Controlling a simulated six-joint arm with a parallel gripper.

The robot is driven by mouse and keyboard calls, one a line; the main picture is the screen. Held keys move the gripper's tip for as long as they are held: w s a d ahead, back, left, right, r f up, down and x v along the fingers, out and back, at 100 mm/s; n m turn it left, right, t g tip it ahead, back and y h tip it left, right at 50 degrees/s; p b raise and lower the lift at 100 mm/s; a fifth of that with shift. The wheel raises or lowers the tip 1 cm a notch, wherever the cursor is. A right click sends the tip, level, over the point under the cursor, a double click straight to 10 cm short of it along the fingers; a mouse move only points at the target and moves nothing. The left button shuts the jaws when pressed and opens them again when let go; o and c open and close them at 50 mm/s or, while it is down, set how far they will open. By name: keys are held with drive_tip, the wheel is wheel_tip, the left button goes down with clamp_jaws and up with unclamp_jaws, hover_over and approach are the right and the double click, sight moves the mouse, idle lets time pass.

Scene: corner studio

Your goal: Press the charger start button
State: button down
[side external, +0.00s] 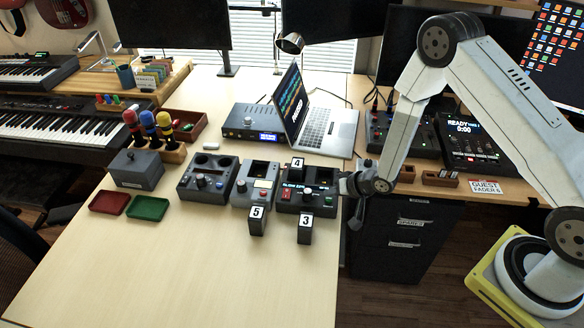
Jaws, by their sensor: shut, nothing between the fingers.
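Three dark units with controls stand in a row on the light table: a left one (205,182) with a knob and round recesses, a middle one (242,198) with an open slot and a pale panel, and a right one (318,210) with a lit display, a red control and a knob. I cannot read which is the charger, nor pick out its start button. Dark blocks numbered 5 (257,222) and 3 (305,230) stand in front; block 4 (297,168) is at the right unit's back. My gripper (352,192) is shut and empty, just right of the right unit; contact is unclear.
A laptop (320,127) and a box with a blue display (250,122) stand behind the units. Red (108,202) and green (148,208) trays, a grey lidded box (134,168) and coloured-topped microphones (148,122) are at left. The front of the table is clear.

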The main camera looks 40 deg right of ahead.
sight(331, 201)
drive_tip(key=shift+r, duration=0.15)
drive_tip(key=shift+r, duration=2.85)
drive_tip(key=s+r+n+g+h, duration=0.3)
drive_tip(key=s+r+g, duration=0.3)
drive_tip(key=s+r, duration=0.8)
drive_tip(key=shift+s+d+r+n, duration=0.4)
drive_tip(key=shift+s+n, duration=0.5)
drive_tip(key=shift+s, duration=0.85)
